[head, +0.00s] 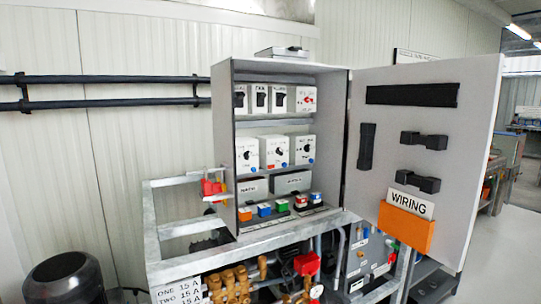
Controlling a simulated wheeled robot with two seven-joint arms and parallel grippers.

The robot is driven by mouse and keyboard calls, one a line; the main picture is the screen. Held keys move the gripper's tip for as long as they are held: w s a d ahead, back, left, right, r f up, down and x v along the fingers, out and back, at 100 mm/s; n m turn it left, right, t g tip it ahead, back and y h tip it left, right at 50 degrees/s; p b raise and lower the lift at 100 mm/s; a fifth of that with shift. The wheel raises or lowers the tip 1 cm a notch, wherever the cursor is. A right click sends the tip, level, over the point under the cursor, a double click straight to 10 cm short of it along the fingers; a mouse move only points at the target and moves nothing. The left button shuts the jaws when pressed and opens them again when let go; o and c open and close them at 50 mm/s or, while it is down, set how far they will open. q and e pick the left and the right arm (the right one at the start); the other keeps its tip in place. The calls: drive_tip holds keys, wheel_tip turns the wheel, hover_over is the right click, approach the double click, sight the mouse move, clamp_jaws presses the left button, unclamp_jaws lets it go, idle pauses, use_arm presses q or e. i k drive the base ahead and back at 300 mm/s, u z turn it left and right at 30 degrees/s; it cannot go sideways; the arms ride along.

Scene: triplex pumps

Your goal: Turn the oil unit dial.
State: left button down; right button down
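An open grey cabinet (231,130) stands on a metal frame. Its middle shelf holds three white units with round black dials: a left one (247,160), a middle one (274,158) and a right one (304,156). The top row has several white units with black switches, and at its right end a white unit with a red dial (309,98). The labels are too small to read, so I cannot tell which is the oil unit dial. Neither of my grippers shows in the head view.
The cabinet door (430,150) is swung open to the right, with black handles and an orange pocket (405,227) marked WIRING. Coloured buttons (264,210) line the cabinet bottom. Pipes and brass valves (229,283) sit below. A dark drum (66,280) stands at lower left.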

sight(278, 150)
drive_tip(key=z, duration=0.45)
drive_tip(key=k, duration=0.55)
drive_tip(key=z, duration=0.95)
drive_tip(key=i, duration=1.15)
drive_tip(key=u, duration=0.75)
